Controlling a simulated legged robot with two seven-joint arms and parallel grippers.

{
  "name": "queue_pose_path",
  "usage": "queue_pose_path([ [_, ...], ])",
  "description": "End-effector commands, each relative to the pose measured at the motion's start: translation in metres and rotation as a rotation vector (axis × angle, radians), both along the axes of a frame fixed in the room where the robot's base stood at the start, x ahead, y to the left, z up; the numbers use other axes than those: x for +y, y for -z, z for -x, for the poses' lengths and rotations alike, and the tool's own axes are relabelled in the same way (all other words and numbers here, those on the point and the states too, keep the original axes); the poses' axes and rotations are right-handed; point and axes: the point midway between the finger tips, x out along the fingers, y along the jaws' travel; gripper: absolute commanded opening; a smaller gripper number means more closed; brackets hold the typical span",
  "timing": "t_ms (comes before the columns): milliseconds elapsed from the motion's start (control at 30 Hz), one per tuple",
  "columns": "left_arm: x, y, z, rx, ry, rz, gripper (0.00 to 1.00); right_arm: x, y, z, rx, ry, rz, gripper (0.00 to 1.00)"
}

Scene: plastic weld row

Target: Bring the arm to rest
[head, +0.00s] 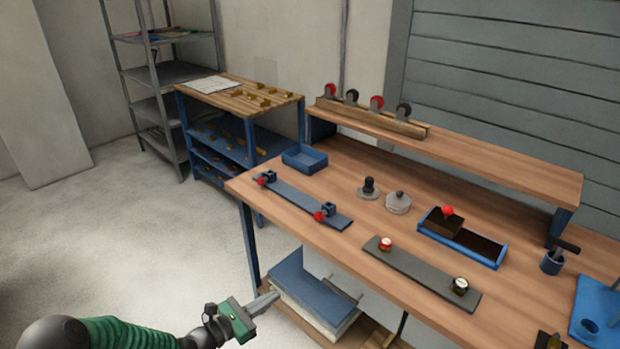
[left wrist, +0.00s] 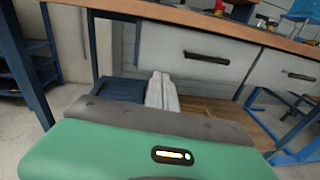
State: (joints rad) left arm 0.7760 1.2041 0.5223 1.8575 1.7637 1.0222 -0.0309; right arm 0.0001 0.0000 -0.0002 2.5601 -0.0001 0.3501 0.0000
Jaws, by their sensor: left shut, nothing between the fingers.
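My left gripper (head: 264,304) is low in the head view, in front of the workbench's near edge and below its top. Its green body and grey fingers show, and the fingers are together with nothing between them. In the left wrist view the shut fingers (left wrist: 161,92) point toward the space under the bench, with drawers above. My left arm, with a green ribbed sleeve, comes in from the lower left. My right gripper is not in either view.
The wooden workbench (head: 290,218) holds a blue strip (head: 295,202), a dark strip (head: 420,273), a blue bin (head: 304,158) and a blue tray (head: 480,247). Blue and white stacked items (head: 312,285) sit on its lower shelf. The floor (head: 120,240) at left is clear.

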Motion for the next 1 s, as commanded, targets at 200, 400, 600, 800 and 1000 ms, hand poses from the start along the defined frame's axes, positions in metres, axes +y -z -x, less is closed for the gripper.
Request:
queue_pose_path([
  [200, -0.080, 0.019, 0.142, -0.073, 0.683, -0.624, 0.00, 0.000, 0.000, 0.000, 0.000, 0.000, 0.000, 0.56],
  [400, -0.021, 0.023, 0.237, -0.281, 1.221, -1.288, 0.00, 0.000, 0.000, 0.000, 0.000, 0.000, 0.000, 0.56],
  [600, 0.031, -0.009, 0.253, -0.548, 1.486, -1.730, 0.00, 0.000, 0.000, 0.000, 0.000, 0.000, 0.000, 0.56],
  [800, 0.047, -0.071, 0.251, -0.744, 1.590, -1.951, 0.00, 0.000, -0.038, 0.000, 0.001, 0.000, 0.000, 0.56],
  [1000, 0.048, -0.136, 0.250, -0.740, 1.590, -1.946, 0.00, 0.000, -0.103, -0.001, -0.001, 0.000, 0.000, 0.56],
])
